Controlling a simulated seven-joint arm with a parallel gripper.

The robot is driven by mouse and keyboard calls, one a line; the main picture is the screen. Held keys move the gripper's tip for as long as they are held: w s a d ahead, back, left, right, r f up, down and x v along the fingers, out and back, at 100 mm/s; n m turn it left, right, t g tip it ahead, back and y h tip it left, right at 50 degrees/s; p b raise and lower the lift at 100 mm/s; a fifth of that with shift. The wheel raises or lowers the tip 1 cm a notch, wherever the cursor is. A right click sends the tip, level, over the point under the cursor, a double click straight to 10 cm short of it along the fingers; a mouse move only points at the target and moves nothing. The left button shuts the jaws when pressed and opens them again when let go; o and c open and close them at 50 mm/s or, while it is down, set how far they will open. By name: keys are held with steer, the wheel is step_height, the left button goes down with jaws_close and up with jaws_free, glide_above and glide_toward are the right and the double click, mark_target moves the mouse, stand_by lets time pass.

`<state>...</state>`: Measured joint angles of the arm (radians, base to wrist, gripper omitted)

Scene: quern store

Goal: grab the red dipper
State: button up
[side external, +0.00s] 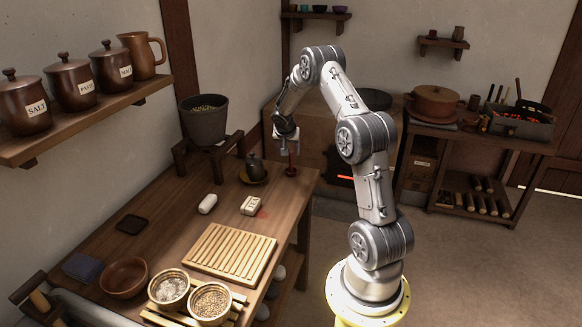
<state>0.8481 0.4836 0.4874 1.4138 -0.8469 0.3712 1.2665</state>
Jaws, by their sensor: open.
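A small dark red upright thing (291,168), which looks like the red dipper, stands near the far right corner of the wooden table (165,215). Its details are too small to make out. My gripper (284,149) points down close above it and overlaps its upper part in the picture. The jaws are open. I cannot tell whether the dipper's stem is between the fingers or beside them.
A dark pot on a saucer (252,178) stands just left of the dipper. A white labelled block (251,205), a white roll (208,203) and a slatted board (230,252) lie nearer.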

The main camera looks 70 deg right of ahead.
mark_target(292, 164)
steer(key=x, duration=1.3)
steer(key=shift+d, duration=0.25)
jaws_close()
